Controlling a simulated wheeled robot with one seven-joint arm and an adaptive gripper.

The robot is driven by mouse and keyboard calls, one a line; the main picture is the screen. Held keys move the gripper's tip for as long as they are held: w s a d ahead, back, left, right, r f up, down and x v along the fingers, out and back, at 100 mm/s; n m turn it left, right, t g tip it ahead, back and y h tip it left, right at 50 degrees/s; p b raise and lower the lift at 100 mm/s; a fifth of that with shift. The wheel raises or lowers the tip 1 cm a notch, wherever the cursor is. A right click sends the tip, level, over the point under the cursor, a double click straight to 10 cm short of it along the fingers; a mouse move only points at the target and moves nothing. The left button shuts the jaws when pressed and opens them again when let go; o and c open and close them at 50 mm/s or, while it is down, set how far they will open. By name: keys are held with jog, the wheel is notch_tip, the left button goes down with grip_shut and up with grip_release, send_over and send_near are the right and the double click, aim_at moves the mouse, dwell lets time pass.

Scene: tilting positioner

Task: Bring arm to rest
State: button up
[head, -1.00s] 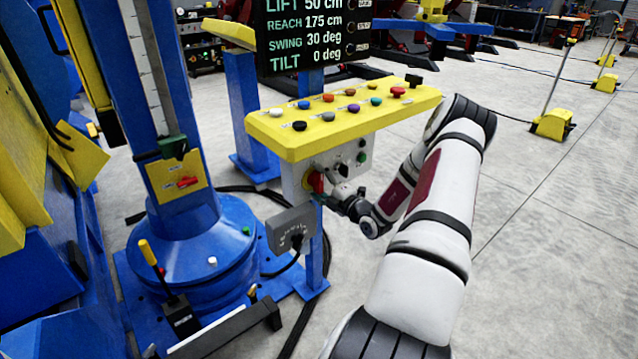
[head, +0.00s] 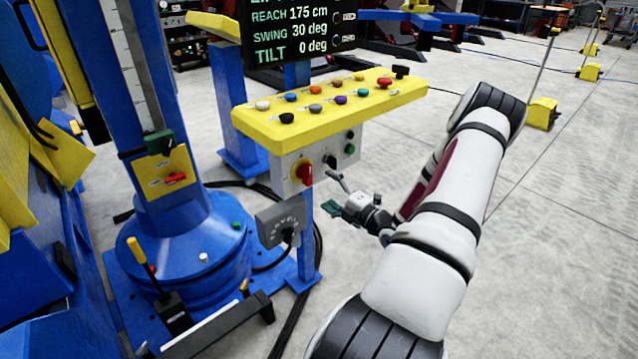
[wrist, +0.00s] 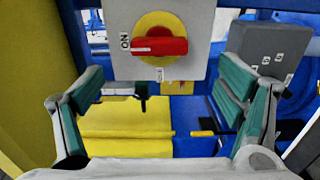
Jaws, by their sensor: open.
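My gripper (head: 335,194) is open and empty in the head view, a little to the right of and below the grey switch box (head: 318,163) under the yellow button panel. Its two green-padded fingers also show wide apart in the wrist view (wrist: 160,105). The red rotary switch (head: 304,174) on its yellow disc sits on the box face. In the wrist view the red handle (wrist: 160,46) lies level, with its white-marked end toward the ON label. The gripper is apart from it.
The yellow button panel (head: 330,110) stands above the box on a blue post. A grey dial box (head: 283,222) hangs at its left. The blue positioner column (head: 160,190) and a yellow-handled lever (head: 140,252) are further left.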

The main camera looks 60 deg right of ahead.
jog(key=shift+v, duration=0.95)
jog(key=shift+s, duration=0.1)
